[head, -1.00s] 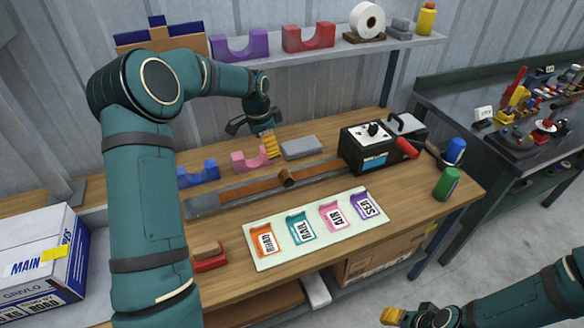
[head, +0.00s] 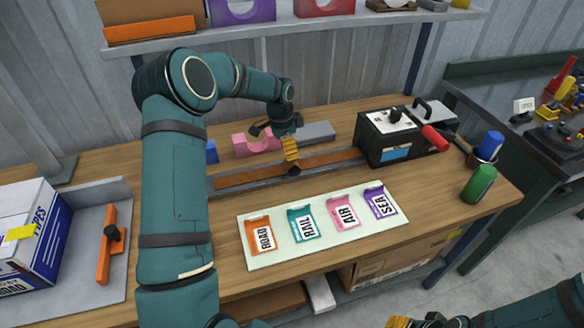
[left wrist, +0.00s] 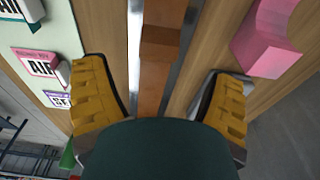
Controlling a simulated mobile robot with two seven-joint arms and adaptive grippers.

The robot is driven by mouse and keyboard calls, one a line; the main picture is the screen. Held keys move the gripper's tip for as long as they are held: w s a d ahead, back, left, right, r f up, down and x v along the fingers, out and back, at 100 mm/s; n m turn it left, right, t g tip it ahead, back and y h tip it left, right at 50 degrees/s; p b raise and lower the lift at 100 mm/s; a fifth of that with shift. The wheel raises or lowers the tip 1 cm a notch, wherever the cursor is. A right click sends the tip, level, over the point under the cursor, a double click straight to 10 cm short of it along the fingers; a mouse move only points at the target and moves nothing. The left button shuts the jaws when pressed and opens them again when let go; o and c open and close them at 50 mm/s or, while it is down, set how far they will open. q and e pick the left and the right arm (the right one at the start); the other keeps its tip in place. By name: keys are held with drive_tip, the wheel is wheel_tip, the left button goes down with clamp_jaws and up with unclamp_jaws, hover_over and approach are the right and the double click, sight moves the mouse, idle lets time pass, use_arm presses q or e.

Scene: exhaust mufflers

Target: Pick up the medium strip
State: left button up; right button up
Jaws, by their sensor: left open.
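A long brown strip (head: 335,158) lies in a grey metal channel (head: 225,182) across the bench. A darker brown piece (head: 294,169) sits on it near its middle. I cannot tell from size which piece is the medium strip. My left gripper (head: 291,150) is open and empty, pointing down just above the strip. In the left wrist view the brown strip (left wrist: 155,85) runs between my spread yellow fingers (left wrist: 160,100), with a raised brown piece (left wrist: 163,35) on it. My right gripper (head: 412,322) is at the bottom edge, mostly cut off.
A pink cradle (head: 257,144) and grey block (head: 317,132) stand behind the channel. A black machine with a red handle (head: 392,135) stands right. A board with labelled pockets (head: 325,228) lies in front. Blue (head: 490,146) and green (head: 478,184) cylinders are at the right end.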

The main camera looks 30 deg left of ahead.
sight(293, 166)
use_arm(q)
drive_tip(key=shift+w+d+f+b, duration=0.15)
drive_tip(key=shift+w+f+b, duration=0.1)
drive_tip(key=shift+f, duration=0.9)
drive_tip(key=shift+w+d+f+b, duration=0.1)
drive_tip(key=shift+d+f+b, duration=0.1)
drive_tip(key=shift+f, duration=0.95)
drive_tip(key=shift+w+d+f+b, duration=0.15)
drive_tip(key=shift+w+f+b, duration=0.1)
drive_tip(key=shift+f, duration=0.9)
drive_tip(key=shift+r, duration=0.1)
drive_tip(key=c, duration=0.8)
